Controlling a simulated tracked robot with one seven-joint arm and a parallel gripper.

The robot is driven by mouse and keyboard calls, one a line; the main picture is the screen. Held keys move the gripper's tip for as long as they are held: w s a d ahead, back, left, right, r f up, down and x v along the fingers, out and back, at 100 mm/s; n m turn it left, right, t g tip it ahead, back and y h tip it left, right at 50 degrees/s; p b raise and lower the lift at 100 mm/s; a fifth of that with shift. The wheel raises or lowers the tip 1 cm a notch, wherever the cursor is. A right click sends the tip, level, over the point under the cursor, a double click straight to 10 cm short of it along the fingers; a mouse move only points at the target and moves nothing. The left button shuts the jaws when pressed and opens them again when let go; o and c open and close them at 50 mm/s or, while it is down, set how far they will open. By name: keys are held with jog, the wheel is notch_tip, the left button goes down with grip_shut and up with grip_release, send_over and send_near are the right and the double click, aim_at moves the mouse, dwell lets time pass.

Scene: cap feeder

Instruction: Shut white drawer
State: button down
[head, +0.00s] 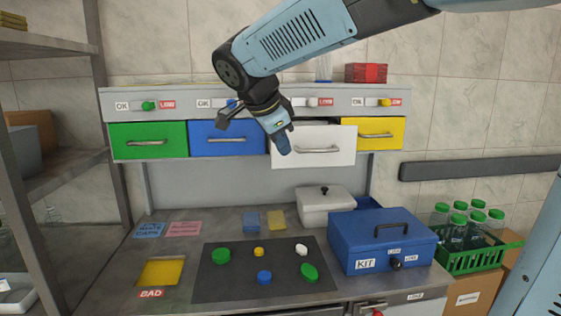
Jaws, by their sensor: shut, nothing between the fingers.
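The white drawer (328,157) is in the upper row of drawers, between the blue and yellow ones. Its front stands out ahead of its neighbours, so it is open; how far is hard to judge. A metal handle (316,150) runs across its front. My gripper (284,148) is shut and empty, pointing down in front of the left part of the white drawer's face. My wrist hides the drawer's upper left corner. I cannot tell whether the fingers touch the front.
The green drawer (148,140), blue drawer (210,139) and yellow drawer (388,133) look shut. Below are a dark mat (228,287) with several caps, a blue kit box (352,230) and a white lidded box (318,208). A green crate (468,262) of bottles stands right.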

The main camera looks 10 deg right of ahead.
jog(key=w+d+f+m, duration=0.1)
jog(key=w+f, duration=0.6)
jog(key=w, duration=0.3)
jog(key=shift+w+d+f+m, duration=0.15)
jog(key=shift+w+d+m, duration=0.1)
jog(key=shift+m, duration=0.15)
dwell(0.4)
